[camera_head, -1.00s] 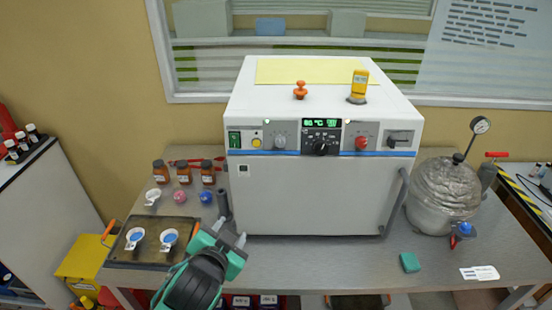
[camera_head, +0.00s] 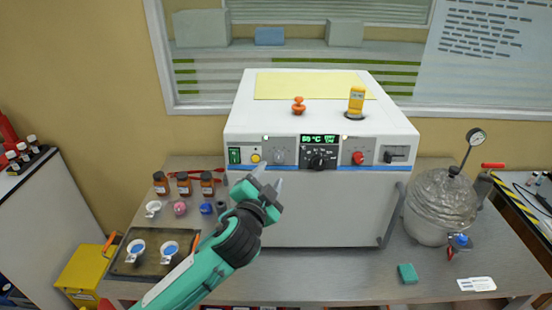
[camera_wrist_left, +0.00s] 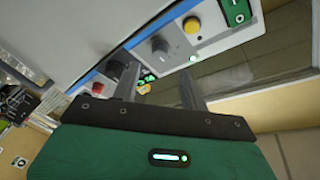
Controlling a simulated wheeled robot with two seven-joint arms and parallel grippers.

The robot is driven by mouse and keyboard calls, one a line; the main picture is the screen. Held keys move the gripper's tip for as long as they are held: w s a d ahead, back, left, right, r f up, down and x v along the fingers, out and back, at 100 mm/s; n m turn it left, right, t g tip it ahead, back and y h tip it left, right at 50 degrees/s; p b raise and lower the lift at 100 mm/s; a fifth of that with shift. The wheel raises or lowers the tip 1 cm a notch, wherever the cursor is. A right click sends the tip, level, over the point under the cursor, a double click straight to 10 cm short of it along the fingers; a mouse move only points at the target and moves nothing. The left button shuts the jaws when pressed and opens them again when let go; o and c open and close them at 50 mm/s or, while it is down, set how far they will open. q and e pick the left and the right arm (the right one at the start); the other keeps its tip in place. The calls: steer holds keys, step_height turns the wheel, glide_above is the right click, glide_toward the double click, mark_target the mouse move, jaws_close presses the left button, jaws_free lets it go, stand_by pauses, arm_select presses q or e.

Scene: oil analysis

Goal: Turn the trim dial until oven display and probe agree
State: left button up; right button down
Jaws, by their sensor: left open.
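The white oven (camera_head: 300,205) stands on the bench, with a lit green display (camera_head: 318,139) on its front panel. Below the display is a black dial (camera_head: 318,162); a grey knob (camera_head: 279,158) is to its left. I cannot tell which is the trim dial. A yellow probe reader (camera_head: 356,99) stands on the oven top; its reading is too small to read. My left gripper (camera_head: 270,177) is open and empty in front of the panel's lower left, below the grey knob. In the left wrist view, the grey knob (camera_wrist_left: 160,45) shows beyond the open fingers. My right gripper is out of view.
A yellow button (camera_head: 255,158), green switch (camera_head: 234,156) and red knob (camera_head: 358,158) share the panel. Brown bottles (camera_head: 184,184) and a tray (camera_head: 128,268) are at left. A metal pot (camera_head: 432,208) is at right.

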mark_target(278, 161)
arm_select(q)
steer(key=p+x, duration=0.1)
steer(key=x, duration=0.5)
steer(key=shift+p, duration=0.4)
steer(key=shift+c, duration=0.4)
jaws_close()
steer(key=shift+f+b, duration=0.25)
steer(key=shift+b, duration=0.3)
steer(key=n+b, duration=0.2)
steer(key=b, duration=0.1)
steer(key=n+t+y+b, duration=0.1)
steer(key=n+b, duration=0.1)
steer(key=b, duration=0.1)
steer(key=shift+d+f+n, duration=0.15)
steer(key=shift+f+n, duration=0.1)
steer(key=shift+n, duration=0.15)
steer(key=shift+r+n+t+y+b, duration=0.15)
steer(key=shift+n+y+b, duration=0.2)
steer(key=shift+n+b, duration=0.3)
steer(key=shift+r+n+t+y+b, duration=0.15)
steer(key=shift+n+y+b, duration=0.2)
steer(key=shift+n+b, duration=0.3)
